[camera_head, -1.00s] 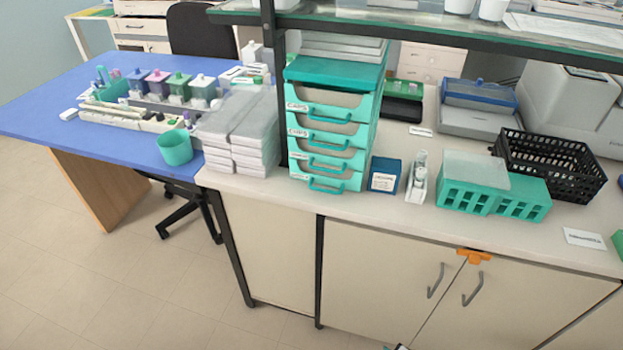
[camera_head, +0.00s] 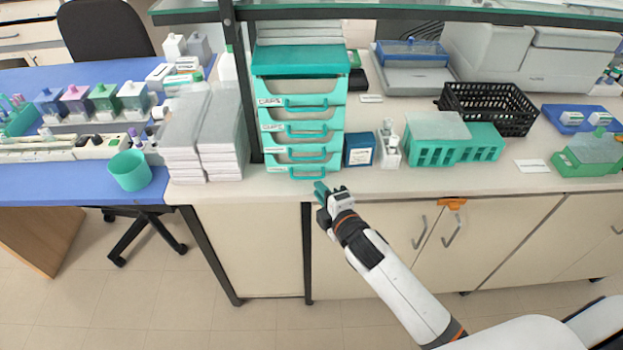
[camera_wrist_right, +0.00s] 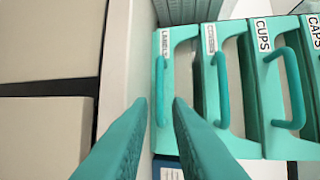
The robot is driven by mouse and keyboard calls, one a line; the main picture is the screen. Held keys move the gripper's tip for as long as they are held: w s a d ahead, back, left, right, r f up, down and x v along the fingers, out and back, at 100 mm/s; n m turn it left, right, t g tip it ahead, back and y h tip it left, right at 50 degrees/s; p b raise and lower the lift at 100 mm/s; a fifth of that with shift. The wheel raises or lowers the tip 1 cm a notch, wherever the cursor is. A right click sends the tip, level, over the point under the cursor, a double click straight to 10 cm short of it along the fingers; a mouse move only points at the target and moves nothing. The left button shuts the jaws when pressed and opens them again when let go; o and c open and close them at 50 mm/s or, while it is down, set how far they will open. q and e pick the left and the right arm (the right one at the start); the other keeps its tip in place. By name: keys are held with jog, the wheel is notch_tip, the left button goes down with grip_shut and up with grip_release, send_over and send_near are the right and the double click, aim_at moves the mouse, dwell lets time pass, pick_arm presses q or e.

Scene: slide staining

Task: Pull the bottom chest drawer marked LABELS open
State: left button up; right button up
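The teal drawer chest (camera_head: 300,62) stands on the white bench, its drawers stacked. The bottom drawer (camera_head: 280,169) is closed, with a curved teal handle. In the right wrist view the picture is turned sideways, and the LABELS drawer handle (camera_wrist_right: 160,90) is leftmost in the row. My right gripper (camera_head: 320,188) is just in front of and below the chest's right side. Its teal fingers (camera_wrist_right: 159,102) are open and empty, one on each side of the LABELS handle in that view; contact cannot be told. My left gripper is not in view.
A blue box (camera_head: 359,150) and a small white holder (camera_head: 389,150) stand right of the chest. Stacked white boxes (camera_head: 222,140) stand close on its left. A dark shelf post (camera_head: 242,90) rises beside it. The floor before the bench is open.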

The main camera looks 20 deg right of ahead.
aim_at(312, 189)
jog(key=shift+x, duration=2.8)
grip_shut()
